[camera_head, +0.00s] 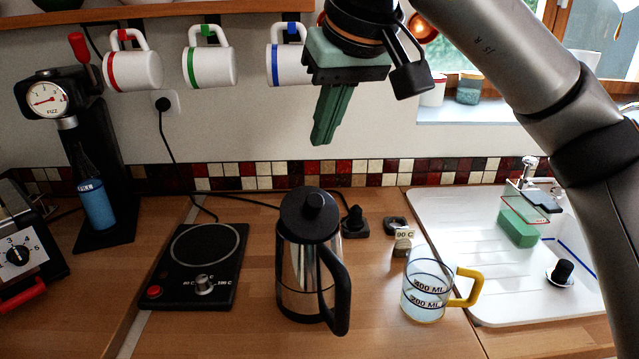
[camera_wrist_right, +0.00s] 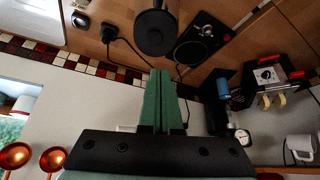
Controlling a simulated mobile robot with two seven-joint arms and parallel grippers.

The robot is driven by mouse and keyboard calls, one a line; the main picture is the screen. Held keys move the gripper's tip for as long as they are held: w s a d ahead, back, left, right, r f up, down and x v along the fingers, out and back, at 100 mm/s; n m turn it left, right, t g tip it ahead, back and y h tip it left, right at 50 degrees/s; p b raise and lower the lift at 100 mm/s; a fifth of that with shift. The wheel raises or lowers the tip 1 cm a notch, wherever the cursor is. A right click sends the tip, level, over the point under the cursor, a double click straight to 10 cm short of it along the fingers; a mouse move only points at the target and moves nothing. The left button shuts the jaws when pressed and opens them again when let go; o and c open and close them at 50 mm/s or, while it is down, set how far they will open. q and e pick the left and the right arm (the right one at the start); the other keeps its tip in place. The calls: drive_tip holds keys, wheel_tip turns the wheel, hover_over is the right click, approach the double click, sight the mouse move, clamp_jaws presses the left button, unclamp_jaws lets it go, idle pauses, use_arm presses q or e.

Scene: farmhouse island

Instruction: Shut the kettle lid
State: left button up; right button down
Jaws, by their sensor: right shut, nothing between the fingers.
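The kettle (camera_head: 305,270) stands on the wooden counter, with a steel body and a black handle toward the front right. Its black round lid (camera_head: 295,222) with a knob lies over the top and looks level; I cannot tell whether it is fully seated. In the right wrist view the lid (camera_wrist_right: 150,38) shows as a dark disc beyond the fingertips, hiding most of the body. My right gripper (camera_head: 323,138) has its green fingers together, empty, pointing down above and behind the kettle, apart from it. The closed fingers also show in the right wrist view (camera_wrist_right: 159,75). My left gripper is not in view.
A hot plate (camera_head: 225,275) lies left of the kettle. A measuring jug (camera_head: 425,300) with a yellow handle stands to the right, near the white sink (camera_head: 460,225). Mugs (camera_head: 208,66) hang from the shelf behind. A small 90 C sign (camera_head: 404,236) stands behind the jug.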

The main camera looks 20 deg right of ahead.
sight(298, 191)
drive_tip(key=x, duration=1.3)
drive_tip(key=shift+w+d+f+p, duration=0.1)
drive_tip(key=shift+w+f+p, duration=0.2)
drive_tip(key=shift+w+p, duration=0.1)
drive_tip(key=shift+w+f, duration=0.4)
drive_tip(key=shift+w, duration=0.2)
drive_tip(key=shift+w+f, duration=0.35)
drive_tip(key=shift+x, duration=1.25)
drive_tip(key=shift+w, duration=0.25)
drive_tip(key=shift+r, duration=0.1)
